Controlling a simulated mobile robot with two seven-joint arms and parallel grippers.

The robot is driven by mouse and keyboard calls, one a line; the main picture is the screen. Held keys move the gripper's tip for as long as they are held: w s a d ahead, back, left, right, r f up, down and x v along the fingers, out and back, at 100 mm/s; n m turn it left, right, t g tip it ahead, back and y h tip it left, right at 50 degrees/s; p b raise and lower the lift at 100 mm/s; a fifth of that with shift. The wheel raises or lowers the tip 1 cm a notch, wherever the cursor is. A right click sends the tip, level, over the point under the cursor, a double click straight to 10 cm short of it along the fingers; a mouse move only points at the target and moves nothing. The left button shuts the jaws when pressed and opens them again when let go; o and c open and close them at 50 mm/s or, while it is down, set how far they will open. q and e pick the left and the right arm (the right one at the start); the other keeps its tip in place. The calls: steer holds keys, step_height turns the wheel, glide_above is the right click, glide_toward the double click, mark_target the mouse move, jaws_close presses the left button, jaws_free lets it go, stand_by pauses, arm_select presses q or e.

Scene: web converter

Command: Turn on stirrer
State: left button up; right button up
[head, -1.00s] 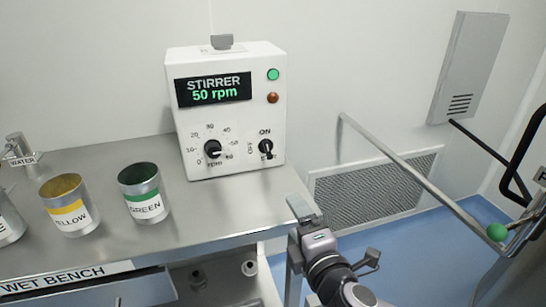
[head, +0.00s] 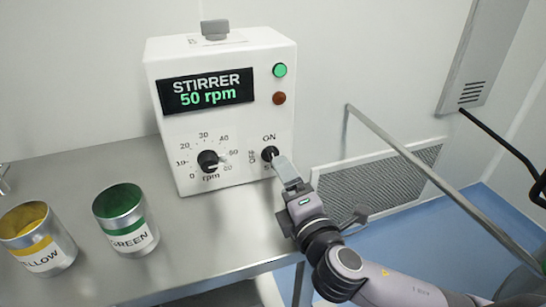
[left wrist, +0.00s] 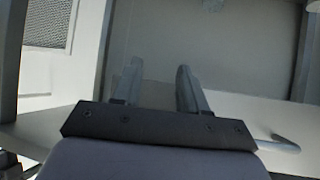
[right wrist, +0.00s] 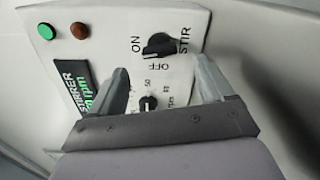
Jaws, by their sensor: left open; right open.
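The stirrer (head: 225,125) is a white box on the bench. Its display (head: 206,92) reads "STIRRER 50 rpm". A green lamp (head: 280,70) looks bright and a red-brown lamp (head: 279,98) looks dark. The black ON/OFF knob (head: 270,154) is at lower right of the front, right of the rpm dial (head: 208,161). My right gripper (head: 280,162) is open, with its fingertips close to the ON/OFF knob. The right wrist view shows this knob (right wrist: 158,44) just beyond and between the open fingers (right wrist: 160,68); contact is unclear. My left gripper (left wrist: 160,70) is open and empty.
A green-labelled can (head: 126,222) and a yellow-labelled can (head: 38,240) stand on the steel bench (head: 95,170), left of the stirrer. A metal rail (head: 420,168) and a wall vent (head: 365,187) are at right. The bench directly before the stirrer is clear.

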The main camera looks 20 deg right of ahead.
steer(key=shift+w+a+p, duration=0.1)
steer(key=shift+w+p, duration=0.2)
steer(key=shift+w, duration=2.8)
